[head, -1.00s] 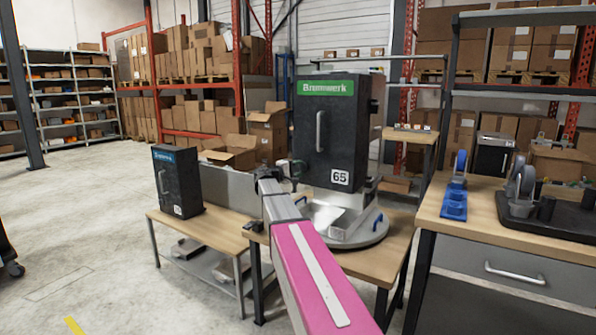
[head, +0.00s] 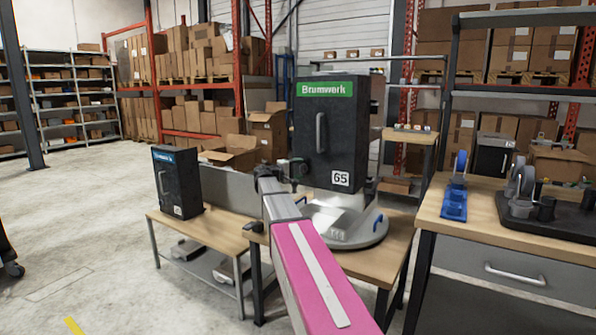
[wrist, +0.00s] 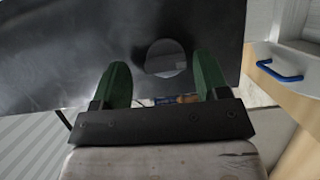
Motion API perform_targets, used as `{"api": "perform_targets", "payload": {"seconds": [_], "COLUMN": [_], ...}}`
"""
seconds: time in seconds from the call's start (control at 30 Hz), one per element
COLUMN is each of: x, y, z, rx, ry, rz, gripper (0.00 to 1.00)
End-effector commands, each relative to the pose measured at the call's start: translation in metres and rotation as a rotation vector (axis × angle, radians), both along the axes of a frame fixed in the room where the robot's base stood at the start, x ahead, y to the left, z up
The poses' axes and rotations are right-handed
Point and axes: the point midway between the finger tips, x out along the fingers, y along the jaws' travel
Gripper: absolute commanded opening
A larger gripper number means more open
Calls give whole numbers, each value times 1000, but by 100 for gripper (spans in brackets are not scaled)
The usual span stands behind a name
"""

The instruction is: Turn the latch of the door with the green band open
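My gripper (head: 299,168) is at the door's lower left edge in the head view. In the wrist view its two green fingers (wrist: 163,82) are spread apart with nothing between them. I cannot tell if that spot is the latch; no latch shows clearly in the head view.
The dispenser stands on a round grey base (head: 358,236) on a wooden table (head: 385,262). A smaller dispenser with a blue band (head: 177,183) stands on a low table at left. A workbench (head: 480,215) with blue holders is at right. Open floor lies at left.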

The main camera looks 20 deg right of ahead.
Motion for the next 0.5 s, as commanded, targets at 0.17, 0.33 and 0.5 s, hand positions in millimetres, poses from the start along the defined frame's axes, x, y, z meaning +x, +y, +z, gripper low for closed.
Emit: {"api": "perform_targets", "payload": {"seconds": [0.17, 0.33, 0.5], "x": [0, -4, -12], "y": [0, 12, 41], "z": [0, 0, 0], "rx": [0, 0, 0], "ry": [1, 1, 1], "rz": [0, 1, 2], "gripper": [68, 68, 68]}}
